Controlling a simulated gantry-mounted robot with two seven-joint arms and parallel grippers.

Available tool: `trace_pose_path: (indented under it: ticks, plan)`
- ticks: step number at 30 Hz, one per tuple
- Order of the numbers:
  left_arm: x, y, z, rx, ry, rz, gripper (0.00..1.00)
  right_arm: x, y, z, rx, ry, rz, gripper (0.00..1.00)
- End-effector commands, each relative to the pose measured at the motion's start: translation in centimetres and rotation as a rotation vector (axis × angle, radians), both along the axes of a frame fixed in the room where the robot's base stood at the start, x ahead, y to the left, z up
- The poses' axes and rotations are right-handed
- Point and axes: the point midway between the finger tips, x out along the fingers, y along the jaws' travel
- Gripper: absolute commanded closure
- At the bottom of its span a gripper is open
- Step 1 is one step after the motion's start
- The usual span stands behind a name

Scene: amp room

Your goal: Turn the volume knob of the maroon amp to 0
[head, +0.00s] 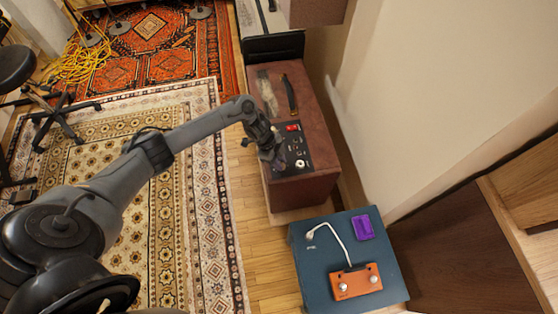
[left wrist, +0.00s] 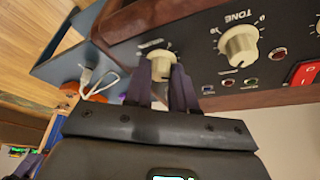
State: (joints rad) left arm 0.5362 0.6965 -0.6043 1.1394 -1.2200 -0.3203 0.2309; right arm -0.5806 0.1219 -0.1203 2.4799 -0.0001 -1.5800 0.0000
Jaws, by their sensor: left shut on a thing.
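The maroon amp (head: 309,189) stands at the middle right in the head view, with a black control panel (head: 296,135) on top. In the left wrist view its panel (left wrist: 203,68) shows a cream knob (left wrist: 157,58) with small blurred lettering and a second cream knob marked TONE (left wrist: 240,45). My left gripper (head: 277,160) is at the near left edge of the panel. In the left wrist view its dark fingers (left wrist: 163,83) are shut on the cream knob left of TONE, one on each side. The pointer and scale of the held knob are mostly hidden. My right gripper is not in view.
A red switch (left wrist: 304,73) sits beyond the TONE knob. A blue case (head: 327,281) with an orange pedal (head: 355,283), a white cable (head: 338,242) and a purple box (head: 363,227) stands nearer. A wall (head: 430,90) rises right of the amp. Rugs cover the left floor.

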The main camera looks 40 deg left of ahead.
Motion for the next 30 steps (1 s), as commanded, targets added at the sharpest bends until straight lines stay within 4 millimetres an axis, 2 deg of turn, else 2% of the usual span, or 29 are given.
trace_pose_path:
  ticks: [5, 11, 21, 30]
  plan:
    - [-0.1, 0.0, 0.3, -0.001, 0.002, 0.041, 1.00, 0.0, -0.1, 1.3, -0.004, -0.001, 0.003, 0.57]
    - [-0.2, -0.2, 0.7, -0.002, 0.004, 0.154, 1.00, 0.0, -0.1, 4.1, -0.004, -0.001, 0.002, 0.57]
    - [-0.4, -0.3, 0.8, -0.002, 0.004, 0.459, 1.00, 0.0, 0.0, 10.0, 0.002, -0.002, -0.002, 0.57]
    - [-0.6, -0.5, 0.6, -0.002, 0.006, 0.745, 1.00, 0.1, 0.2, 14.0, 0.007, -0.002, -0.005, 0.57]
